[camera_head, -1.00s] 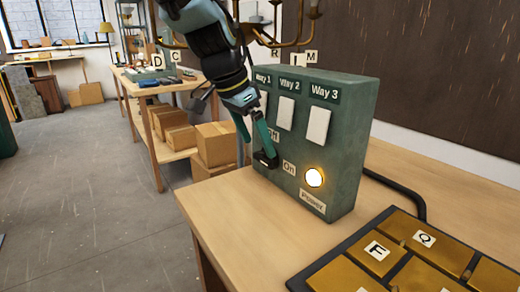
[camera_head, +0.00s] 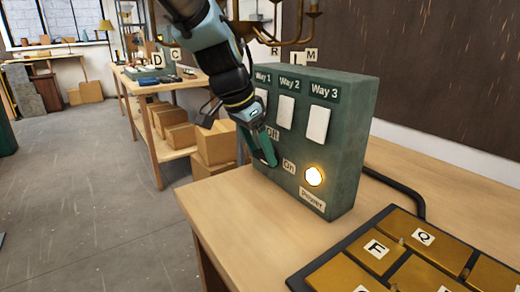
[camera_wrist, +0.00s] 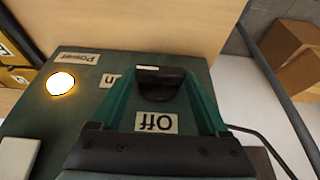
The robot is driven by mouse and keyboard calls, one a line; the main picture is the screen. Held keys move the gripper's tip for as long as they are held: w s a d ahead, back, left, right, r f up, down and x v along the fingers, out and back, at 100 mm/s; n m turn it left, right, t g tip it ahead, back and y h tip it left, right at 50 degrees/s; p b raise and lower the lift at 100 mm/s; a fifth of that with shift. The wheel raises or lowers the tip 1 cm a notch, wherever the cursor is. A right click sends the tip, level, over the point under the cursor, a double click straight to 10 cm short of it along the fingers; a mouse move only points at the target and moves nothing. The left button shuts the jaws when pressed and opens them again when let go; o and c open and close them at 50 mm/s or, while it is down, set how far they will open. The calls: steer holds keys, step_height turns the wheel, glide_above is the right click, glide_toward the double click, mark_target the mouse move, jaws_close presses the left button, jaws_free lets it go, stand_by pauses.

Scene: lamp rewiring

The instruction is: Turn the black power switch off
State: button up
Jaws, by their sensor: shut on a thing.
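The green switch box (camera_head: 350,180) stands on the bench, with a black power switch knob (camera_wrist: 160,88) on its front. In the head view my gripper (camera_head: 266,158) covers the knob. In the wrist view my gripper (camera_wrist: 160,92) has its two teal fingers on either side of the knob, shut on it. The knob's white mark is on the side away from the "Off" label (camera_wrist: 157,123). The "On" label (camera_head: 289,167) is beside the knob. The power lamp (camera_head: 314,176) glows; it also glows in the wrist view (camera_wrist: 60,83).
White rocker switches, such as the Way 3 switch (camera_head: 318,124), sit above. A dark tray (camera_head: 330,262) with brass plates lies at front right. A black cable (camera_head: 405,190) leaves the box's right side. Cardboard boxes (camera_head: 215,144) stand on a shelf beyond the bench.

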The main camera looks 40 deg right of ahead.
mark_target(254, 155)
steer(key=c, duration=0.5)
steer(key=shift+w, duration=0.1)
steer(key=g, duration=0.1)
steer(key=g+b, duration=0.1)
steer(key=shift+w+f+n+g, duration=0.1)
steer(key=shift+w+n+g, duration=0.2)
steer(key=shift+w, duration=0.05)
steer(key=g, duration=0.3)
steer(key=shift+w+f+n+g, duration=0.1)
steer(key=shift+w+n+g, duration=0.2)
steer(key=shift+w, duration=0.05)
steer(key=g, duration=0.1)
steer(key=n+g+p, duration=0.1)
steer(key=g, duration=0.3)
steer(key=shift+w+d+f, duration=0.1)
steer(key=shift+w+f, duration=0.3)
steer(key=g, duration=0.1)
steer(key=f+n+g, duration=0.1)
steer(key=g, duration=0.1)
steer(key=shift+w+n+g+h+p, duration=0.15)
steer(key=shift+n+g+h+p, duration=0.15)
steer(key=shift+h+p, duration=0.1)
steer(key=shift+f+n+g, duration=0.15)
steer(key=shift+n+g, duration=0.15)
steer(key=shift+g, duration=0.7)
steer(key=shift+h, duration=0.3)
